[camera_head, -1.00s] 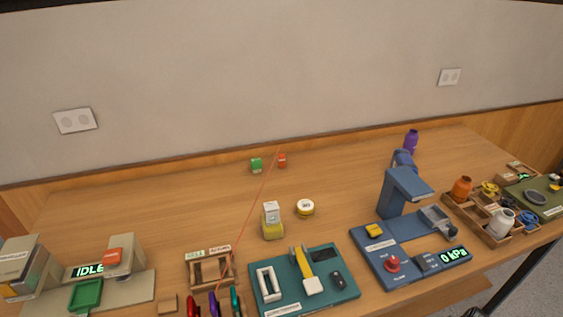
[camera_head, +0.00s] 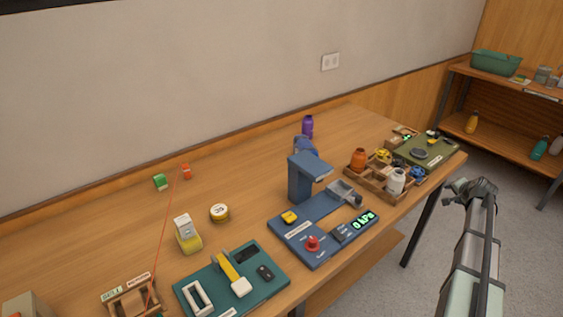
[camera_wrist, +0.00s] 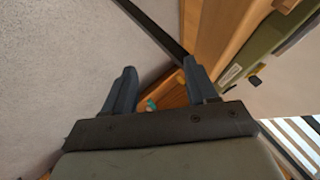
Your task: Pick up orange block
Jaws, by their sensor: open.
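A small orange-red block (camera_head: 187,171) stands at the back left of the wooden table, near the wall. A green block (camera_head: 160,181) stands just left of it. My gripper (camera_head: 470,187) is at the right in the head view, beyond the table's right end and far from the orange block. In the wrist view my gripper (camera_wrist: 160,70) has its two fingers spread apart with nothing between them. The orange block does not show in the wrist view.
A thin orange line runs from near the orange block to a wooden rack (camera_head: 132,300). A wooden crate (camera_head: 352,173) holds jars.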

